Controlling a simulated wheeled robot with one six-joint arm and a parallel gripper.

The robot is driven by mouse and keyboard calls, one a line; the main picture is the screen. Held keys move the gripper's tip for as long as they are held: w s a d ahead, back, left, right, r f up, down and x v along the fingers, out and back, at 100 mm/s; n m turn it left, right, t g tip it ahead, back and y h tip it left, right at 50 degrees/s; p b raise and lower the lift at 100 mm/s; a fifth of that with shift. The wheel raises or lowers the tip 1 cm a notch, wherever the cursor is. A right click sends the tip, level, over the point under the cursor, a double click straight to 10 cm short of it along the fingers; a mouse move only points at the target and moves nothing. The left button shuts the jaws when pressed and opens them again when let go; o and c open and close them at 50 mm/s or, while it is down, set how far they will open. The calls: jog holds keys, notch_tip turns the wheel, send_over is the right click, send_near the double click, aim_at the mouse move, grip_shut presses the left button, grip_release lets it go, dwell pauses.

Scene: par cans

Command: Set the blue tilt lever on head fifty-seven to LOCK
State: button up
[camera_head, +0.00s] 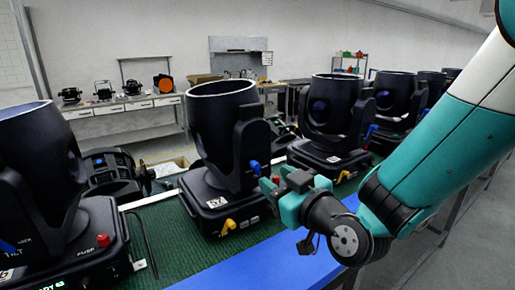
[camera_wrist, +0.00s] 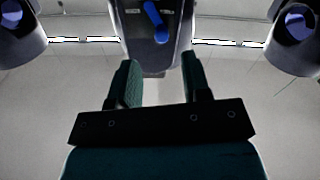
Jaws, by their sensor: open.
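Head fifty-seven (camera_head: 222,143) is a black moving head on the green mat, left of centre in the head view. A small white label (camera_head: 216,202) on its base seems to read 57. Its blue tilt lever (camera_head: 255,167) sticks out on the side of the yoke facing my arm. In the wrist view the blue lever (camera_wrist: 154,20) lies at the top on a dark panel, slightly slanted; the markings beside it are too small to read. My gripper (camera_wrist: 161,70) is open and empty, its fingertips short of the lever. It also shows right of the head (camera_head: 275,187).
A yellow lever (camera_head: 228,227) sits low on the same base. Another black head (camera_head: 45,180) stands close on the left, and one (camera_head: 332,120) to the right, with more behind. A blue strip (camera_head: 260,268) edges the bench. A back table (camera_head: 125,115) holds small lamps.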

aim_at(257, 167)
jog(key=p+x, duration=0.3)
jog(key=x, duration=0.2)
jog(key=shift+w+a+r, duration=0.15)
jog(key=shift+a, duration=0.15)
jog(key=shift+w+a+p, duration=0.3)
jog(key=shift+w+p, duration=0.1)
jog(key=shift+w, duration=0.05)
